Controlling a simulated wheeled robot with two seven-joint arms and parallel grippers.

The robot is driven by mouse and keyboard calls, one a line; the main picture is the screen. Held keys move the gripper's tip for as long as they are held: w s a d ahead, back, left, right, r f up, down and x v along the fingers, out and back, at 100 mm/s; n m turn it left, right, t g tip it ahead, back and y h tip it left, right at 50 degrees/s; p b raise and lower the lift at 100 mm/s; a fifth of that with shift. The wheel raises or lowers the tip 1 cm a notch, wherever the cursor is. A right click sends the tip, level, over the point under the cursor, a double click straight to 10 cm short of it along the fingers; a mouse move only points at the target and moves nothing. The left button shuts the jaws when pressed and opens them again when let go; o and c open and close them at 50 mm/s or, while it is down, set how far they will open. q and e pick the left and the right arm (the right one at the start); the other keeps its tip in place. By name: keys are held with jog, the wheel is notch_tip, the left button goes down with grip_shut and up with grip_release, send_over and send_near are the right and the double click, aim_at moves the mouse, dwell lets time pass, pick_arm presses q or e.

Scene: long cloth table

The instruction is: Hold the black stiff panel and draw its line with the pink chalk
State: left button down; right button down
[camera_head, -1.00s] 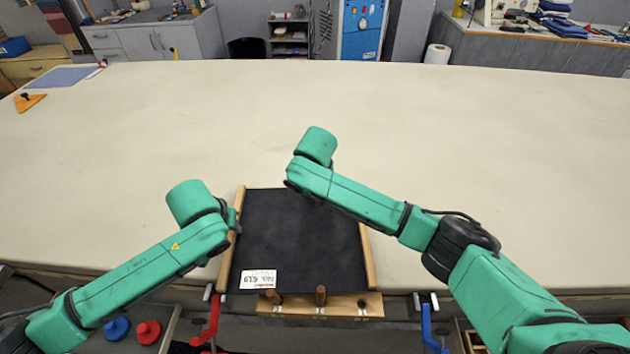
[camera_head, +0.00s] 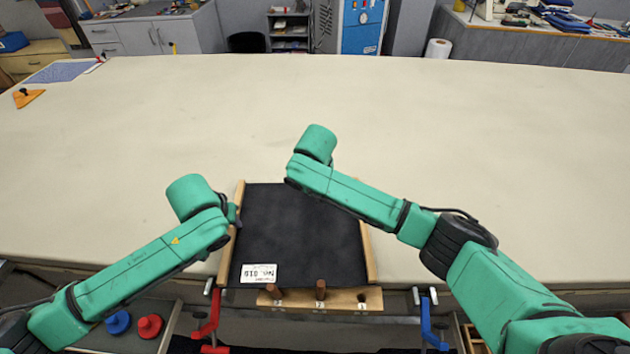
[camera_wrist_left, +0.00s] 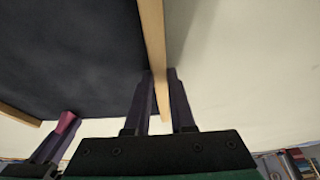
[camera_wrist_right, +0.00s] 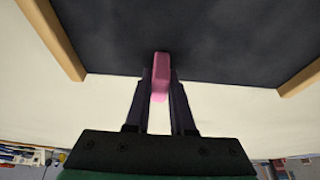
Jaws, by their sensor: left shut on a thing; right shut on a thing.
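The black panel (camera_head: 298,240) lies flat on the cloth table at its front edge, between two light wooden side strips, with a white label (camera_head: 259,273) at its lower left. My left gripper (camera_wrist_left: 163,82) is shut on the wooden strip (camera_wrist_left: 153,35) at the panel's left side; in the head view my left arm hides most of it. My right gripper (camera_wrist_right: 159,85) is shut on the pink chalk (camera_wrist_right: 161,75), whose tip is at the panel near its far edge. The chalk also shows in the left wrist view (camera_wrist_left: 67,123). No chalk line is clearly visible.
A wooden holder (camera_head: 340,299) with brown pegs sits at the table's front edge, between a red clamp (camera_head: 209,315) and a blue clamp (camera_head: 430,322). Blue and red knobs (camera_head: 149,326) are at lower left. The cloth beyond the panel is clear (camera_head: 400,130).

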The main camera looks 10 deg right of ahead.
aim_at(317, 246)
jog(key=shift+s+a+f, duration=0.1)
jog(key=shift+s+a, duration=0.15)
jog(key=shift+s, duration=1.55)
jog(key=shift+s+a, duration=0.3)
jog(key=shift+s, duration=1.45)
jog(key=shift+s+a+f, duration=0.1)
jog(key=shift+s+a, duration=0.15)
jog(key=shift+s, duration=1.55)
jog(key=shift+s+a+r, duration=0.1)
jog(key=shift+s+a, duration=0.1)
jog(key=shift+s, duration=1)
jog(key=shift+s+a, duration=0.15)
jog(key=shift+s, duration=1.1)
jog(key=shift+s+a+r, duration=0.1)
jog(key=shift+s+a, duration=0.1)
jog(key=shift+s, duration=1)
jog(key=shift+w+d+f, duration=0.1)
jog(key=shift+w+d, duration=0.3)
jog(key=shift+w, duration=2.3)
jog(key=shift+w+d+r, duration=0.1)
jog(key=shift+w+d, duration=0.3)
jog(key=shift+w, duration=2.3)
jog(key=shift+w+d+f, duration=0.1)
jog(key=shift+w+d, duration=0.3)
jog(key=shift+w, duration=2.3)
